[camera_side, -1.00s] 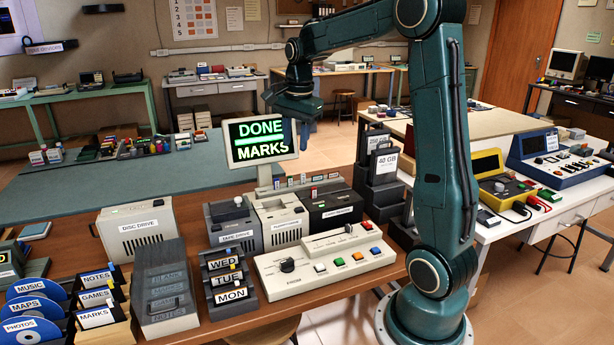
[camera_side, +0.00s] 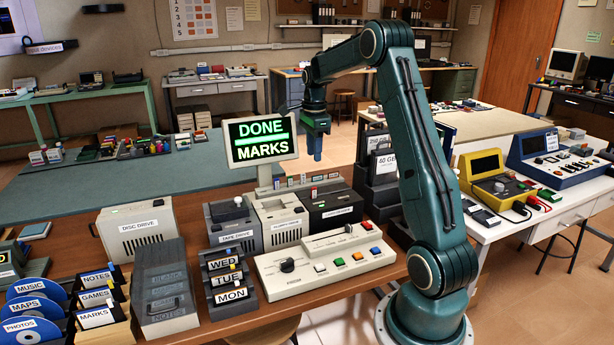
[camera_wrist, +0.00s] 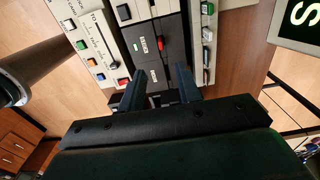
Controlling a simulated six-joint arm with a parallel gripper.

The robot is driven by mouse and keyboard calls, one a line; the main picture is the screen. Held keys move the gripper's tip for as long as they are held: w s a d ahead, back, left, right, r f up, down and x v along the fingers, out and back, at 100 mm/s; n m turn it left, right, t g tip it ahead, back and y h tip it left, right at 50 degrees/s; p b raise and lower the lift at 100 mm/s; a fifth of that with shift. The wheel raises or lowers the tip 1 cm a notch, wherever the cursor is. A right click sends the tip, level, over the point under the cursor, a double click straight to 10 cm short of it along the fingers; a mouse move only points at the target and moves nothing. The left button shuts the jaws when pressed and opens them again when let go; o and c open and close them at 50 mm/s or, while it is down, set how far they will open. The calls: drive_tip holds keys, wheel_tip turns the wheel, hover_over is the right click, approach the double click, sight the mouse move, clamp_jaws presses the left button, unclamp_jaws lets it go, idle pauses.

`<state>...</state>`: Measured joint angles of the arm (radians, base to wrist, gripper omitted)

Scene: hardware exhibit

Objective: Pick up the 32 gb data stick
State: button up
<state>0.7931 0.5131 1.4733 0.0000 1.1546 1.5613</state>
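A row of small coloured sticks (camera_side: 303,179) stands on a low rack behind the drives in the side view. Part of such a row (camera_wrist: 207,47) also shows right of the dark reader in the wrist view. The labels are too small to read, so I cannot tell which stick is the 32 gb one. My gripper (camera_side: 316,155) hangs pointing down, above and behind the drives, apart from the sticks. In the wrist view its two fingers (camera_wrist: 158,88) are spread with nothing held between them.
The dark reader (camera_side: 336,212) has a red piece (camera_wrist: 160,42) on top. A monitor (camera_side: 262,138) reading DONE MARKS stands left of my gripper. Dark holders (camera_side: 383,180) with labelled cartridges stand to the right. A switch panel (camera_side: 325,262) lies in front.

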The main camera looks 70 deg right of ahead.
sight(314, 188)
wheel_tip(314, 188, down, 8)
drive_tip(key=shift+r, duration=0.15)
idle(0.4)
drive_tip(key=shift+f, duration=2.6)
clamp_jaws()
